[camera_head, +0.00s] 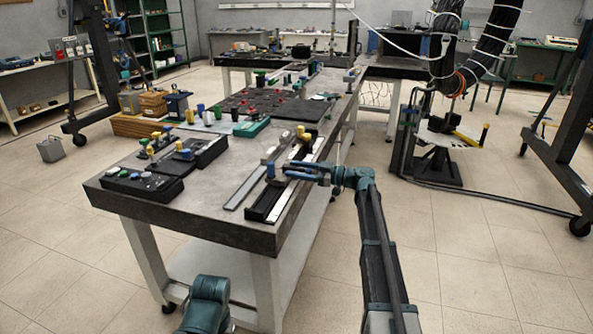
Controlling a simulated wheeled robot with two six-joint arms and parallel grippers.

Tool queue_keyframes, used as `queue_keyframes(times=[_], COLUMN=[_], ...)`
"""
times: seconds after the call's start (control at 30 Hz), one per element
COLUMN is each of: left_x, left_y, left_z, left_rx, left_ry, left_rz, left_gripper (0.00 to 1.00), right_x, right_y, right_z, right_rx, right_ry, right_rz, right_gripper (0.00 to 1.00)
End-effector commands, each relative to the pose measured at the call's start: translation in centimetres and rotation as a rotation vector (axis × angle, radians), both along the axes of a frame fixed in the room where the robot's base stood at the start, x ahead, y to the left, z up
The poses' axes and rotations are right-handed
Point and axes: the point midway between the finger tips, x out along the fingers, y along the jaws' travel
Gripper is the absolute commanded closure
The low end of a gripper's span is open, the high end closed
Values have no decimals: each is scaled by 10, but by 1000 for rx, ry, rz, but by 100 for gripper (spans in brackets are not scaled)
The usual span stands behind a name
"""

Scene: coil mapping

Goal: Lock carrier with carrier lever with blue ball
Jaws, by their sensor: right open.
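A long black rail (262,212) with a pale strip lies along the right part of the table (222,226). A small dark carrier (271,172) with a grey-blue top sits at the rail's middle. Another carrier-like part with a yellow knob (301,129) stands farther along the rail. A blue ball on a lever is too small to make out for certain. My right gripper (289,171) reaches in from the right over the rail, its blue fingers open and pointing left, close beside the dark carrier. Contact cannot be told. My left gripper is out of view.
A grey flat bar (245,187) lies left of the rail. Black blocks with coloured knobs (144,185) stand at the table's left corner. A dark board (265,107) with red parts lies farther back. The floor right of the table is open near my right arm.

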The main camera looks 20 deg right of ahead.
Motion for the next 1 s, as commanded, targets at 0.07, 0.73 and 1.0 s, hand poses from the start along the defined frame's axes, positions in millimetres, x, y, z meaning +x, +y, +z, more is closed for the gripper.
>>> queue_keyframes(times=[0.07,0.73,1.0], left_x=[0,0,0], left_y=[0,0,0], left_z=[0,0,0], left_rx=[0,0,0], left_ry=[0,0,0], left_rz=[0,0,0], left_gripper=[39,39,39], right_x=[0,-61,-75], right_y=[0,-94,-114], right_z=[0,0,0], right_rx=[0,0,0], right_ry=[0,0,0], right_rz=[0,-2,-1], right_gripper=[46,46,46])
